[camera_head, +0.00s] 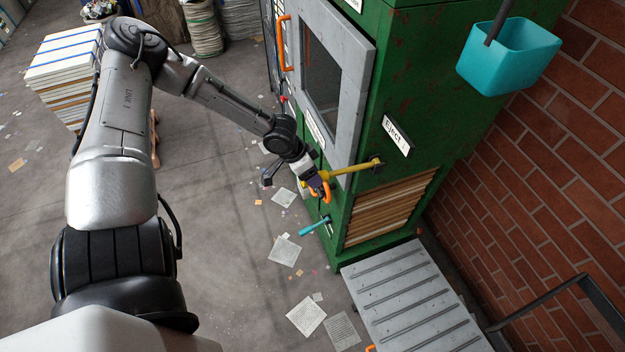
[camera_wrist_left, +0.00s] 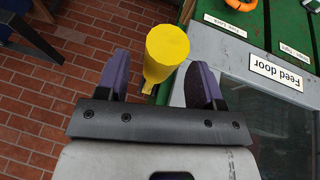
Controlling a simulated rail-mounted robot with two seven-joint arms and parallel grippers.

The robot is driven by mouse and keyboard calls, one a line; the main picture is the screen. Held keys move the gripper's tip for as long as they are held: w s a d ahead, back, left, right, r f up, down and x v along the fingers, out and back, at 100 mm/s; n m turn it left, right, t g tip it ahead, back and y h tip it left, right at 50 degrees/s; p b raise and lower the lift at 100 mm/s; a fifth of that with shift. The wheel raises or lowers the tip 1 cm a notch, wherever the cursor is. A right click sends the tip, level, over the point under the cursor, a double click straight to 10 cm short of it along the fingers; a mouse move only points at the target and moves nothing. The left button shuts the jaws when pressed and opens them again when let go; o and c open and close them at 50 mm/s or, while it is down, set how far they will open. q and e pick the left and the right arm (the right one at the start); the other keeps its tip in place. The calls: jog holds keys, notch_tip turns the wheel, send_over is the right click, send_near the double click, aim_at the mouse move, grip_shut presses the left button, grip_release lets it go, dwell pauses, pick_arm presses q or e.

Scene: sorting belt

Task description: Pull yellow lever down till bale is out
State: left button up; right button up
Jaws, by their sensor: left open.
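The yellow lever (camera_head: 345,171) sticks out sideways from a pivot on the green baler (camera_head: 420,120), beside the "Eject" sign (camera_head: 397,135). It is close to level in the head view. My left gripper (camera_head: 318,188) is at the lever's free end. In the left wrist view the lever's thick yellow grip (camera_wrist_left: 166,52) shows between the two purple fingers of my left gripper (camera_wrist_left: 161,75), with gaps on both sides. The gripper is open. The layered brown bale (camera_head: 390,211) sits inside the baler's lower opening. My right gripper is not in view.
A grey ribbed ramp (camera_head: 415,300) lies below the bale opening. The grey feed door (camera_head: 330,75) with an orange handle is beside the lever. A teal handle (camera_head: 314,227) sticks out lower down. A teal bin (camera_head: 508,55) hangs right, near the brick wall. Paper scraps litter the floor.

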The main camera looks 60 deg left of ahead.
pick_arm(q)
jog(key=shift+b+x, duration=0.45)
jog(key=shift+x, duration=0.3)
jog(key=shift+c, duration=0.2)
grip_shut()
